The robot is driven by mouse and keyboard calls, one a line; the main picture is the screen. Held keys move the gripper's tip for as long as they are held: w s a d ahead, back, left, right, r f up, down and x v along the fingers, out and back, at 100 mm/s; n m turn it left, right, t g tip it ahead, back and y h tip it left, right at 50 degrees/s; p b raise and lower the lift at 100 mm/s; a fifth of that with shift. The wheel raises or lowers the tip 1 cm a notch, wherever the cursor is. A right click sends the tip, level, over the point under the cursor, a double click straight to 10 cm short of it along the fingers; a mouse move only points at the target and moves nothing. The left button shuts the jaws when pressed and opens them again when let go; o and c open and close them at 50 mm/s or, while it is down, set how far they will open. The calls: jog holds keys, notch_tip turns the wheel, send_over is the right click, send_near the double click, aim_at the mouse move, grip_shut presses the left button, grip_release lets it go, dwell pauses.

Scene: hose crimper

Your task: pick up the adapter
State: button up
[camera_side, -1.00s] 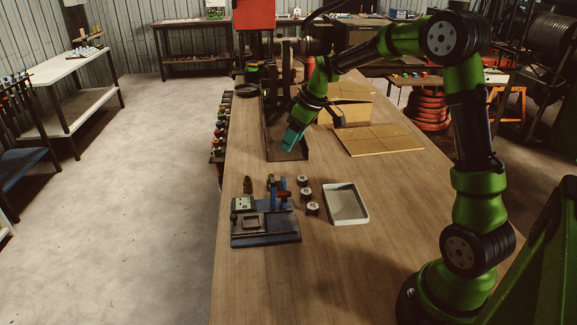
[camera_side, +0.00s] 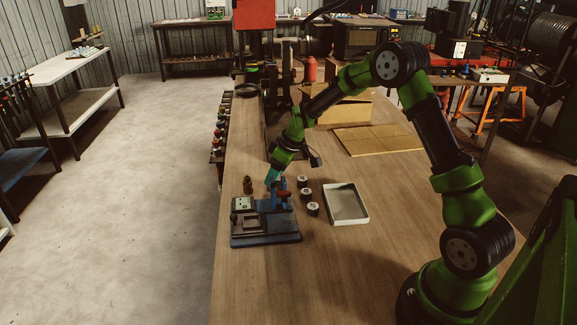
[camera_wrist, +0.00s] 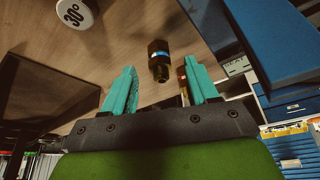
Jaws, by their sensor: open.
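A dark fitting with a blue ring, which looks like the adapter, stands in the wrist view (camera_wrist: 159,60). It lies ahead of and between the two teal fingers of my gripper (camera_wrist: 162,88), with no contact visible. My gripper is open and empty. In the side view my gripper (camera_side: 272,179) is low over the bench, just behind the blue crimping fixture (camera_side: 264,225). The adapter is hidden or too small to make out there. A second, brass fitting (camera_side: 247,185) stands left of my gripper. It shows partly behind the right finger in the wrist view (camera_wrist: 181,74).
Several round marked pucks (camera_side: 306,194) stand right of the fixture; one marked 30° shows in the wrist view (camera_wrist: 75,13). A shallow white-rimmed tray (camera_side: 363,217) lies further right. Cardboard (camera_side: 378,139) lies behind. The front of the wooden bench (camera_side: 345,285) is clear.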

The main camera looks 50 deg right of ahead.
jog(key=x, duration=0.3)
jog(key=shift+w+f, duration=0.1)
jog(key=shift+f, duration=0.05)
jog(key=shift+c, duration=0.3)
grip_shut()
